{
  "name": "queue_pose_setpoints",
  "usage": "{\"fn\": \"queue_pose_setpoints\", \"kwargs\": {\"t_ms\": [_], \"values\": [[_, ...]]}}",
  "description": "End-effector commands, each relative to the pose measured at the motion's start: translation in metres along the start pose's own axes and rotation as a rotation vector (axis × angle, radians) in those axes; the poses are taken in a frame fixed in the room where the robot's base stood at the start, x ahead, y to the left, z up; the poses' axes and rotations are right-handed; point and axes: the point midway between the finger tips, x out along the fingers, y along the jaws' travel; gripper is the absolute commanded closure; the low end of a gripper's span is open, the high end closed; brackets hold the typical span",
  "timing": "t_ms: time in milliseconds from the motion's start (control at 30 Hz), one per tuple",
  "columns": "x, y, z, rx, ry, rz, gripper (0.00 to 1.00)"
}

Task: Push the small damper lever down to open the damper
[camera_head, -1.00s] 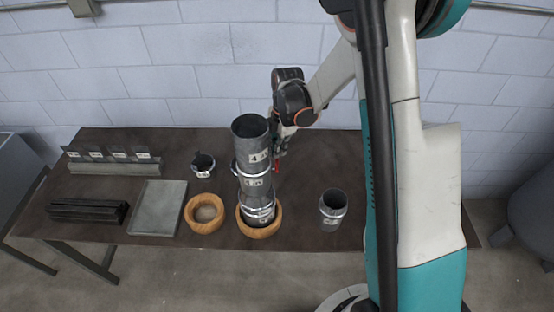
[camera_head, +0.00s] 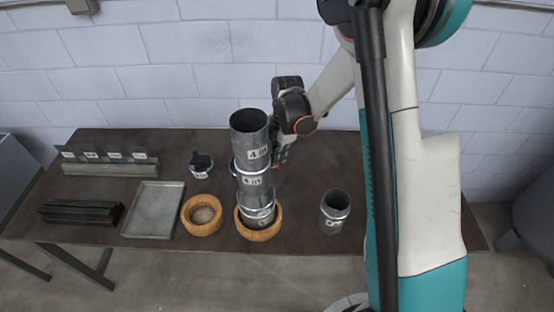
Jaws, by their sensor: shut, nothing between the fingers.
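A tall stack of grey metal duct pieces (camera_head: 250,150) with "4 in" labels stands upright in a wooden ring (camera_head: 262,232) near the table's middle. A small red part (camera_head: 279,167) shows at the right side of the stack, close to my gripper; I cannot tell whether it is the damper lever. My gripper (camera_head: 281,158) is shut, just right of the stack at about its middle height. Its fingertips are small and partly hidden, so I cannot tell whether they touch anything.
An empty wooden ring (camera_head: 202,216), a flat metal tray (camera_head: 154,210), dark bars (camera_head: 80,212) and a labelled rack (camera_head: 110,163) lie left. A short duct piece (camera_head: 200,166) stands behind the ring. Another (camera_head: 334,212) stands right, with bare table between it and the stack.

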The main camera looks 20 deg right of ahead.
Motion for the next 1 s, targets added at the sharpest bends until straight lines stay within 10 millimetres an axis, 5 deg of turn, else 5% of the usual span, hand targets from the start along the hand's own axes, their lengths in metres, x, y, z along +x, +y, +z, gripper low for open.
{"fn": "queue_pose_setpoints", "kwargs": {"t_ms": [333,633,1000], "values": [[-0.002,0.000,0.001,0.001,0.000,0.000,1.00],[-0.014,0.000,0.029,0.001,0.000,0.000,1.00],[-0.020,0.000,0.029,0.000,0.000,0.000,1.00]]}}
